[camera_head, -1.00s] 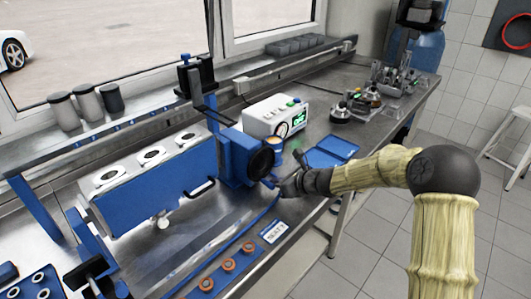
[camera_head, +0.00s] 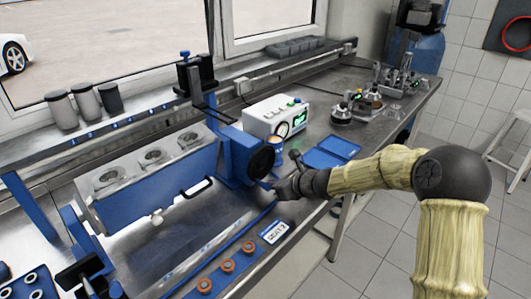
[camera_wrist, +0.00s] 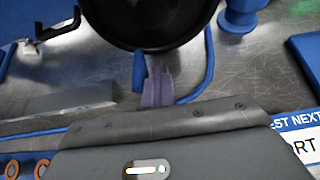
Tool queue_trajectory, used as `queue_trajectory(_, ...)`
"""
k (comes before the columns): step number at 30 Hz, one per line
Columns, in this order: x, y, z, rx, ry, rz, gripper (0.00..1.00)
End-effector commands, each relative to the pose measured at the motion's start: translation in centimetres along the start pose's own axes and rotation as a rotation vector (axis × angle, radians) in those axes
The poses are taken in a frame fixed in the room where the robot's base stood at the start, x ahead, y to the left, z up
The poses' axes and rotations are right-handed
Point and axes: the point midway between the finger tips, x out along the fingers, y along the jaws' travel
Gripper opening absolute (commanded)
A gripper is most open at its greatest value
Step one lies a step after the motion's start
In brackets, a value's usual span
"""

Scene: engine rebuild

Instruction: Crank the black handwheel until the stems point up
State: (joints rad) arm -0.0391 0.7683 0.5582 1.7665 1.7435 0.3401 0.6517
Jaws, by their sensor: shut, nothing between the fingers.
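The black handwheel (camera_head: 261,161) is on the blue upright (camera_head: 237,157) at the right end of the engine block fixture. It also fills the top of the wrist view (camera_wrist: 150,22). My gripper (camera_head: 272,186) is shut and empty, low beside the wheel's rim. In the wrist view its fingertips (camera_wrist: 157,84) are together just below the rim; I cannot tell if they touch it. The block (camera_head: 150,188) is grey on top with round openings and blue in front, and sits tilted. A pale stem-like knob (camera_head: 157,217) sticks out under its lower front edge. Other stems are not clearly visible.
A white control box (camera_head: 277,116) with a green display stands behind the wheel. Blue trays (camera_head: 332,150) lie to its right. A blue strip with orange rings (camera_head: 228,266) and a printed card (camera_head: 274,232) lie in front. A blue hose (camera_wrist: 208,75) runs beside my fingers.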

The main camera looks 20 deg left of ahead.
Motion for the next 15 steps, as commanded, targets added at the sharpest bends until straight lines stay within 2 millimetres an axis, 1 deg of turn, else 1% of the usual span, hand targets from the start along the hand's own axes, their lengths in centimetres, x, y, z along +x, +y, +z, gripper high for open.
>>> queue_trajectory(7,0.07,0.23,-0.09,0.000,0.001,0.003,0.00)
queue_trajectory(15,-0.02,1.11,0.02,0.000,0.002,0.004,0.00)
